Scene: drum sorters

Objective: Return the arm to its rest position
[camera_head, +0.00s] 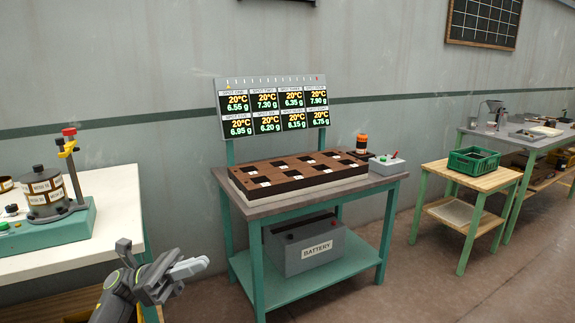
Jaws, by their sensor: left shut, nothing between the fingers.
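My left gripper (190,266) is at the lower left of the head view, in front of the gap between the white-topped bench and the green-framed table. Its fingers are together with nothing held between them, and they point to the right. My right gripper is not in the view.
A white-topped bench (112,235) at the left carries a drum device (44,190) with a red-knobbed lever. The green-framed table (384,182) holds a brown slotted tray (285,176), a display board (272,105) and a battery (312,250) below. A green crate (473,160) stands on a wooden stand. Floor is clear between stands.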

